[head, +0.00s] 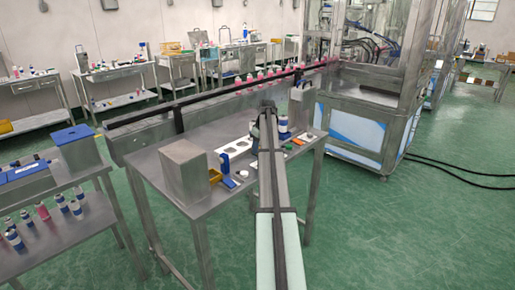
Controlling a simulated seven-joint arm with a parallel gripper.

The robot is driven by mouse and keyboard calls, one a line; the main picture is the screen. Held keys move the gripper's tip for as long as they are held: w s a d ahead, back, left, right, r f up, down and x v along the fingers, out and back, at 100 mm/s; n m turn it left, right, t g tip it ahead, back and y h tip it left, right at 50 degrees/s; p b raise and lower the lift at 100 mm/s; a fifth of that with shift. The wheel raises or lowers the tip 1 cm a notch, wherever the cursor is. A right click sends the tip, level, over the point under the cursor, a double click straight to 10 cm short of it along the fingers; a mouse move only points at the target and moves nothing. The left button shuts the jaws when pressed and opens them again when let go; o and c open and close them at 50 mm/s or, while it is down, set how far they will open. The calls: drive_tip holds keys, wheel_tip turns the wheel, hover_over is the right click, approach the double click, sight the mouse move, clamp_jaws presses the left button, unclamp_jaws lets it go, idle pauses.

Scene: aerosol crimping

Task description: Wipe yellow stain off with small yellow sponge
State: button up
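My arm reaches over the steel worktable (205,207) from the bottom of the head view. My gripper's fingers are hidden behind the arm's far end, so I cannot see whether it is open or holds anything. A yellow open holder or block (215,176) stands beside the grey steel box on the table. I cannot make out a yellow stain.
A grey steel box (185,170) stands at the table's left. A white plate with round holes (236,146) lies near the back, with a blue-and-white can (225,162) nearby. Small items and cans (283,126) stand right of my arm. A conveyor (150,130) runs behind. The front left tabletop is clear.

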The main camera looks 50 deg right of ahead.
drive_tip(key=shift+a, duration=0.2)
drive_tip(key=shift+s+a+f, duration=0.1)
drive_tip(key=shift+a+f, duration=0.05)
drive_tip(key=shift+a, duration=0.7)
drive_tip(key=shift+a+f, duration=0.15)
drive_tip(key=shift+a, duration=2.25)
drive_tip(key=shift+d+r, duration=0.2)
drive_tip(key=shift+r, duration=0.95)
drive_tip(key=shift+d+r, duration=0.15)
drive_tip(key=shift+r, duration=1)
drive_tip(key=shift+v, duration=0.9)
drive_tip(key=shift+w+r, duration=0.15)
drive_tip(key=shift+w, duration=0.15)
drive_tip(key=shift+w+v, duration=0.15)
drive_tip(key=shift+v, duration=0.5)
drive_tip(key=shift+w+v, duration=0.15)
drive_tip(key=shift+v, duration=0.55)
